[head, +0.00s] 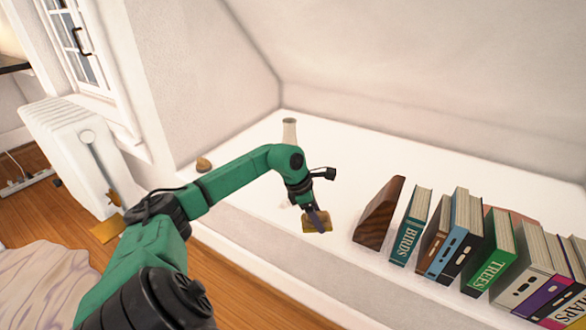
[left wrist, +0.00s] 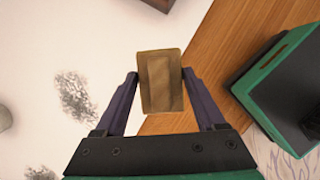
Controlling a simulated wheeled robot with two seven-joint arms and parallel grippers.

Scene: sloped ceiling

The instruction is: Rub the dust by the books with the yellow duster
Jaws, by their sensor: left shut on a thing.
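The yellow duster (head: 317,224) is a small, dull yellow-brown block in my left gripper (head: 315,216), which is shut on it. The left wrist view shows the duster (left wrist: 160,82) between both fingers, over the front edge of the white ledge. Two grey dust patches show on the ledge there: one (left wrist: 75,97) left of the duster, the other (left wrist: 41,173) at the bottom edge. Whether the duster touches the ledge I cannot tell. The books (head: 465,235) stand in a row to the right, beside a brown wooden bookend (head: 380,213). My right gripper is not in view.
A pale vase (head: 289,134) stands at the back of the white ledge (head: 345,150), and a small brown object (head: 203,164) lies near its left end. The sloped ceiling (head: 430,75) hangs low over the ledge. A white radiator (head: 75,150) stands at the left.

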